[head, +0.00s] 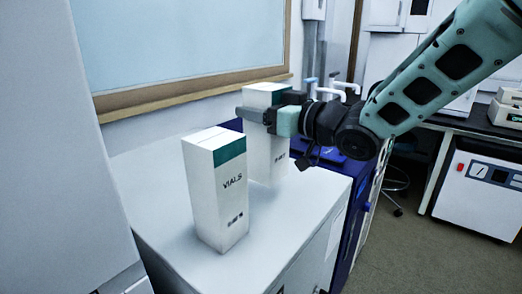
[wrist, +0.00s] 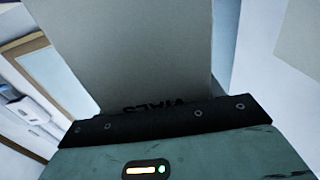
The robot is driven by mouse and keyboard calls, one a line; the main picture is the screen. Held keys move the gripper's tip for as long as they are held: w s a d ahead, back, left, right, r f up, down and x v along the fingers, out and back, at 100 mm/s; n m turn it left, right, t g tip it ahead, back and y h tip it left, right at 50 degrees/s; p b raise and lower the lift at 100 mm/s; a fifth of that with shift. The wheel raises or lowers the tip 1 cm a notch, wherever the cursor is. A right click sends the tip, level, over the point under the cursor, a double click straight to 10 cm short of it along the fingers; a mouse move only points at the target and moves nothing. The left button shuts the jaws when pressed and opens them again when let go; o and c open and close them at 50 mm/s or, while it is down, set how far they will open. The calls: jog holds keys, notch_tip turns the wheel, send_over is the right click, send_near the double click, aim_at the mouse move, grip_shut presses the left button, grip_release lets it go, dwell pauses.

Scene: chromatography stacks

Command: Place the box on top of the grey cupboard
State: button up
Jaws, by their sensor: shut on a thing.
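A white box with a green band (head: 265,158) is in my gripper (head: 268,110), held upright near its top, over the back of the grey cupboard's pale top (head: 290,215). I cannot tell whether its base touches that top. In the wrist view the held box (wrist: 130,50) fills the middle, with upside-down "VIALS" lettering partly hidden by the gripper body. A second white box (head: 220,195), green-banded and marked "VIALS", stands upright nearer the front on the cupboard, apart from the held one.
A tall pale cabinet side (head: 60,150) rises at the left. A wood-framed window or board (head: 185,45) is on the wall behind. A dark blue unit (head: 350,190) adjoins the cupboard's right side. A bench with white equipment (head: 490,195) stands at right, with floor between.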

aim_at(262, 132)
jog(key=shift+f+b, duration=0.3)
jog(key=shift+f, duration=2.25)
jog(key=o, duration=1.4)
jog(key=shift+o, duration=0.2)
jog(key=shift+d, duration=0.1)
jog(key=v, duration=1.2)
jog(key=shift+b, duration=0.3)
